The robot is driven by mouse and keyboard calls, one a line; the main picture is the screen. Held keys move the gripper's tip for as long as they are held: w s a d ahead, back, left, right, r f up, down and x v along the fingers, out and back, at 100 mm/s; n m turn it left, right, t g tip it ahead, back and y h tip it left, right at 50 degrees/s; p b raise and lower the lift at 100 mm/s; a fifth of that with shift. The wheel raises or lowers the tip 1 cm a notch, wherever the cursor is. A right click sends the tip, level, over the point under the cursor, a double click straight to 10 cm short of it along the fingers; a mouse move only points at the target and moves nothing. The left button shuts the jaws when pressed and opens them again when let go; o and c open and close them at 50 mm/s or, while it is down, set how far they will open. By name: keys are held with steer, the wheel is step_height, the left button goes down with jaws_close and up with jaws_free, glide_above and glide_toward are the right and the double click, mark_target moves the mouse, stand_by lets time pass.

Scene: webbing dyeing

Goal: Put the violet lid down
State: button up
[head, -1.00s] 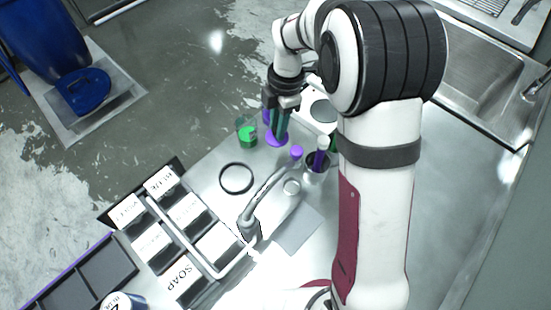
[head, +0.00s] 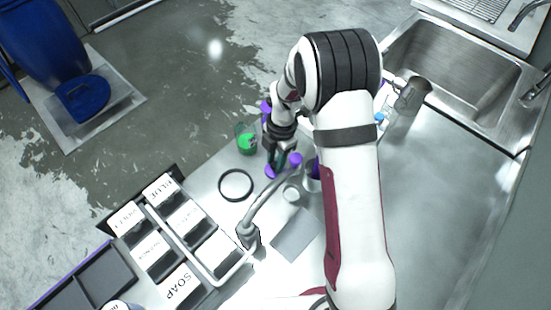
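The violet lid (head: 271,171) shows as a small violet patch at the tips of my gripper (head: 277,163), in the head view. My gripper points down over the bench and appears shut on the lid. The fingers cover part of the lid, and I cannot tell whether it touches the bench. A second violet round cap (head: 295,159) is just to the right of the fingers. Another violet item (head: 266,107) shows behind my wrist, mostly hidden.
A glass with green contents (head: 246,140) stands left of my gripper. A black ring (head: 236,185) lies on the bench, beside a curved grey pipe (head: 262,197). A labelled rack (head: 190,222) is at lower left. A grey flat square (head: 296,236) lies in front.

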steer(key=o, duration=0.3)
step_height(320, 180, up, 12)
steer(key=d, duration=0.1)
steer(key=shift+w, duration=0.4)
steer(key=shift+d+r, duration=0.1)
